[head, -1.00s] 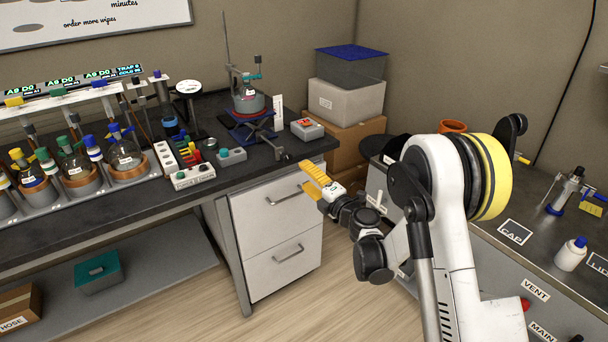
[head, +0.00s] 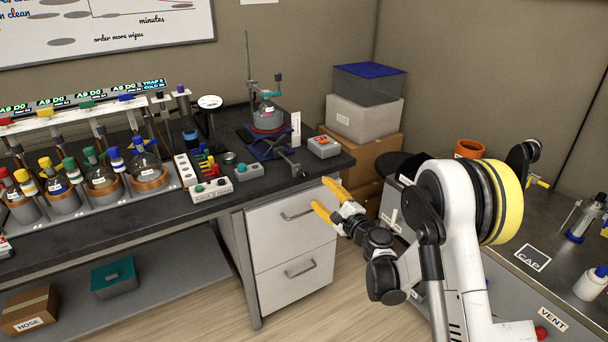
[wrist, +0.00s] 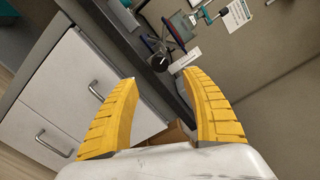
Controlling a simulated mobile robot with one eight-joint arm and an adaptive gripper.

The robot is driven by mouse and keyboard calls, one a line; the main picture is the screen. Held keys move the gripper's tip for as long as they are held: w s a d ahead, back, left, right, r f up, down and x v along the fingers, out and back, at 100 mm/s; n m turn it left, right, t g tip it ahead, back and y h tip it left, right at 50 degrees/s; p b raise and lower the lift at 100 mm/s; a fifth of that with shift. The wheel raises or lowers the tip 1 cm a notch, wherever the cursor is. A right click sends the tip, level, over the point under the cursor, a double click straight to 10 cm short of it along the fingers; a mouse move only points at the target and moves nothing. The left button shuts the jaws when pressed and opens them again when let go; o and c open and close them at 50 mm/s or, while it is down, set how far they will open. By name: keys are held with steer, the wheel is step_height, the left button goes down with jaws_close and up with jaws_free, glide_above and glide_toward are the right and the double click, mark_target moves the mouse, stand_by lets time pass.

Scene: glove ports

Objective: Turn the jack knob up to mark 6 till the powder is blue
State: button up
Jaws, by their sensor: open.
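The lab jack (head: 262,147), blue with a red top, stands near the right end of the dark bench. Its dark round knob (head: 294,169) sticks out toward the bench's front edge; in the wrist view the knob (wrist: 160,63) lies beyond my fingertips. A white upright scale card (head: 296,128) stands beside the jack; its marks are too small to read. A clamped flask (head: 267,118) sits over the jack; its powder colour cannot be told. My gripper (head: 327,200) is open and empty, in front of the bench's right corner, apart from the knob.
A grey box with a red top (head: 323,147) sits right of the jack. A grey switch box (head: 248,171) and a white rack (head: 206,184) are to the left. Stacked boxes (head: 364,115) fill the corner. Drawers (head: 292,250) are below the bench edge.

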mark_target(305, 176)
steer(key=w+a+n, duration=0.1)
steer(key=w+n, duration=0.1)
steer(key=n, duration=0.6)
steer(key=w+a+n+b, duration=0.1)
steer(key=w+a+n, duration=0.1)
steer(key=n, duration=0.6)
steer(key=w+a+n, duration=0.2)
steer(key=w+n, duration=0.2)
steer(key=n, duration=0.4)
steer(key=shift+w+a+f+n+b, duration=0.1)
steer(key=shift+w+a+n+b, duration=0.15)
steer(key=shift+n+b, duration=0.15)
steer(key=shift+w+a, duration=0.3)
steer(key=shift+w, duration=0.1)
steer(key=c, duration=1.2)
